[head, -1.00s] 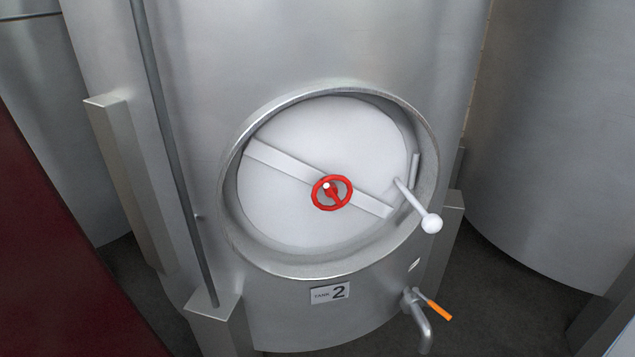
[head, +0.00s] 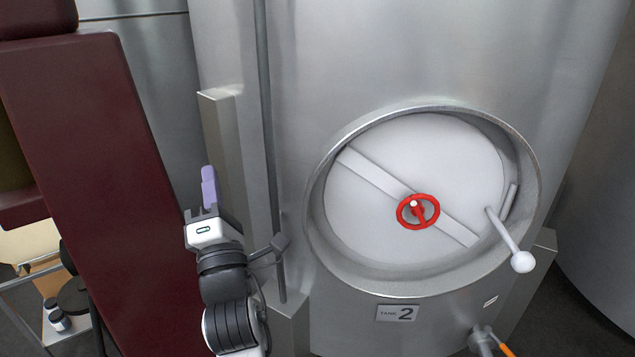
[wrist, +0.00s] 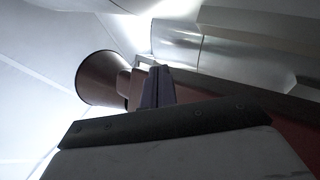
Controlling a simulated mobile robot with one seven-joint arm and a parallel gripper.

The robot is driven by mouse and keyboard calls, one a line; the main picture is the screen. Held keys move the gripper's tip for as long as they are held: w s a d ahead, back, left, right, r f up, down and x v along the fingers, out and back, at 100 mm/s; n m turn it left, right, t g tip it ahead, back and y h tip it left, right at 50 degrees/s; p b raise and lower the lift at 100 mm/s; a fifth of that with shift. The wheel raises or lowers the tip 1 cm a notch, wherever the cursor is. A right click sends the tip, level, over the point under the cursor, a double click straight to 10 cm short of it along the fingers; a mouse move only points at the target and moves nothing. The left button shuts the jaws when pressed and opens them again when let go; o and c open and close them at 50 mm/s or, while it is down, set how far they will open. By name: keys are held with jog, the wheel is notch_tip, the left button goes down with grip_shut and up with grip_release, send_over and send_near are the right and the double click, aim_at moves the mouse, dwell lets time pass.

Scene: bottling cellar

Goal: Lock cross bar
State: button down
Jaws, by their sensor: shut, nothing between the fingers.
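The cross bar (head: 375,174) is a flat pale bar lying diagonally over the round white manway door (head: 450,150), from upper left to lower right. A red handwheel (head: 418,211) sits at its middle. A lever with a white ball knob (head: 522,262) sticks out at the right of the door. My gripper (head: 208,186) is left of the door, pointing up, with pale purple fingers shut and empty. It is well apart from the bar and wheel. The fingers also show in the wrist view (wrist: 158,88), where the bar is not seen.
A vertical pipe (head: 265,120) and a steel post (head: 222,140) stand close to my gripper. A dark red panel (head: 90,150) is at the left.

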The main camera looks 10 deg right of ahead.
jog(key=w+d+f+g+h, duration=0.25)
jog(key=d+f+h, duration=0.3)
jog(key=d, duration=0.45)
jog(key=n+g+h, duration=0.2)
jog(key=g+h, duration=0.2)
jog(key=h, duration=0.1)
send_near(350, 171)
jog(key=r+v, duration=0.1)
jog(key=v, duration=0.3)
jog(key=shift+w+a+f, duration=0.1)
jog(key=shift+f, duration=0.55)
jog(key=p+x, duration=0.3)
jog(key=x, duration=0.7)
jog(key=shift+r, duration=0.1)
jog(key=shift+r, duration=0.1)
